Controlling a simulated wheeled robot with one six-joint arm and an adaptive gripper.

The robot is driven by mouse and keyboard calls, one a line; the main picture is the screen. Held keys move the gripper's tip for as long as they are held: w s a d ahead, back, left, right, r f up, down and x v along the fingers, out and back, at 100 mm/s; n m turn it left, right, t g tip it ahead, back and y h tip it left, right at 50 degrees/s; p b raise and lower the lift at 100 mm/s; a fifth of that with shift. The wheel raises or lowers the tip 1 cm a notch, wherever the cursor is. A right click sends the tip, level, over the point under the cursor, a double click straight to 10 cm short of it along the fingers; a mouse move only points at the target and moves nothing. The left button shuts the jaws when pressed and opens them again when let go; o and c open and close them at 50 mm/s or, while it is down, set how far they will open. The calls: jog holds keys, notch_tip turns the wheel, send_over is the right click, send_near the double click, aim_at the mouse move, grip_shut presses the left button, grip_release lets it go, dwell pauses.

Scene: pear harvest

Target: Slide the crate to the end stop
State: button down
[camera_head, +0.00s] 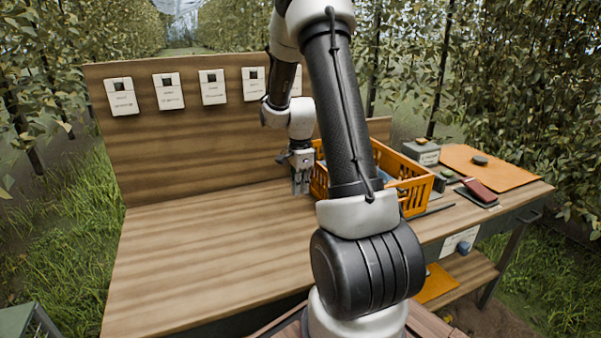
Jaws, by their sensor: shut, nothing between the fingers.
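An orange slatted crate (415,195) stands on the wooden bench, right of the middle. My arm hides much of it, and something bluish shows inside. My gripper (300,188) is shut and empty, pointing down at the crate's left side. I cannot tell whether it touches the crate. I cannot make out the end stop in this view.
The bench (190,245) is bare to the left of the crate. A wooden back panel (190,130) with several white cards stands behind. To the right lie a grey box (422,152), an orange mat (505,172) and a dark red item (479,190).

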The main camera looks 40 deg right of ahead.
jog(key=d, duration=0.2)
jog(key=shift+s+d+r, duration=0.15)
jog(key=shift+s+d, duration=0.2)
jog(key=shift+d, duration=0.05)
jog(key=shift+s+d, duration=0.15)
jog(key=shift+d, duration=0.35)
jog(key=s+d, duration=0.1)
jog(key=d, duration=0.4)
jog(key=s+d, duration=0.1)
jog(key=d, duration=0.3)
jog(key=s+d, duration=0.1)
jog(key=d, duration=0.4)
jog(key=shift+s+d, duration=0.35)
jog(key=shift+s, duration=0.05)
